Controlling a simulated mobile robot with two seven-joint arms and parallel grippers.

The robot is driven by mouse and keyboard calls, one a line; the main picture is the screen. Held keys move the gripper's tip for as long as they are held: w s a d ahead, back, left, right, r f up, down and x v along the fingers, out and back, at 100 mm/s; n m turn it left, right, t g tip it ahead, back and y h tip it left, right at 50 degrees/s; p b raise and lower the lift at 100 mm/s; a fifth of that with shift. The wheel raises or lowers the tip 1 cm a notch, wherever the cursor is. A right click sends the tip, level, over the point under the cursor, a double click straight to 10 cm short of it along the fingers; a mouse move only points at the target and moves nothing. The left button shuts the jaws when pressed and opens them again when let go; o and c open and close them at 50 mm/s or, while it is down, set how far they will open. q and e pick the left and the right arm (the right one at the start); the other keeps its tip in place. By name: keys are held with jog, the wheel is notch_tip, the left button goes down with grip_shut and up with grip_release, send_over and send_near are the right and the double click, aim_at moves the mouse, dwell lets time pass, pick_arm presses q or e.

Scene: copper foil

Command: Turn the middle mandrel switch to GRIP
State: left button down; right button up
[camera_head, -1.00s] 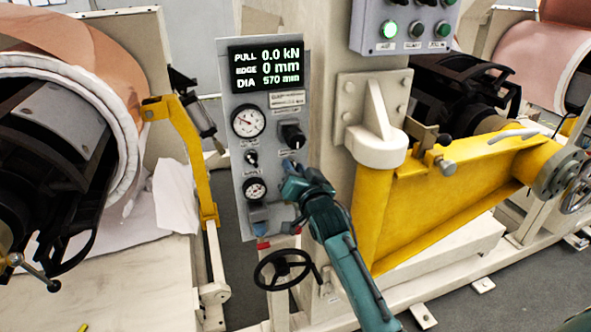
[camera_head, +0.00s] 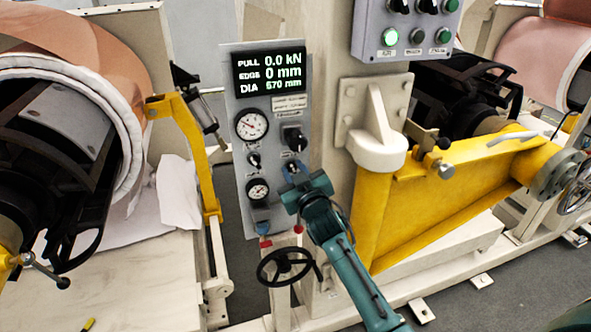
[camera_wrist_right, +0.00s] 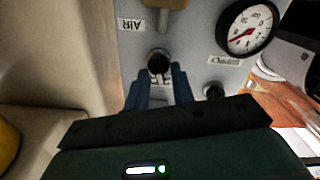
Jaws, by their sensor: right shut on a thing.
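The grey control panel (camera_head: 307,75) stands upright at centre. A small round black knob (camera_wrist_right: 159,63) on it shows between the blue fingers of my right gripper (camera_wrist_right: 160,78) in the right wrist view. In the head view my right gripper (camera_head: 291,169) reaches up to the panel from below, shut on this knob, just below a larger black switch (camera_head: 292,138). The gripper hides most of the held knob there, and its label is too small to read. Another small knob (camera_head: 253,160) sits to its left. My left gripper is not in view.
Gauges (camera_head: 251,125) and a lit display (camera_head: 270,73) share the panel. A black handwheel (camera_head: 287,266) is below. A yellow arm (camera_head: 440,200) stands close on the right, a yellow bracket (camera_head: 197,150) on the left. A grey button box (camera_head: 405,30) hangs at upper right.

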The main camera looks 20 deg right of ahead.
jog(key=shift+a+f+n, duration=0.1)
jog(key=shift+f+n, duration=0.05)
jog(key=shift+n, duration=0.95)
jog(key=o, duration=0.6)
jog(key=shift+s, duration=0.15)
jog(key=s, duration=0.8)
jog(key=s+b, duration=0.1)
jog(key=s, duration=0.4)
jog(key=shift+d, duration=0.25)
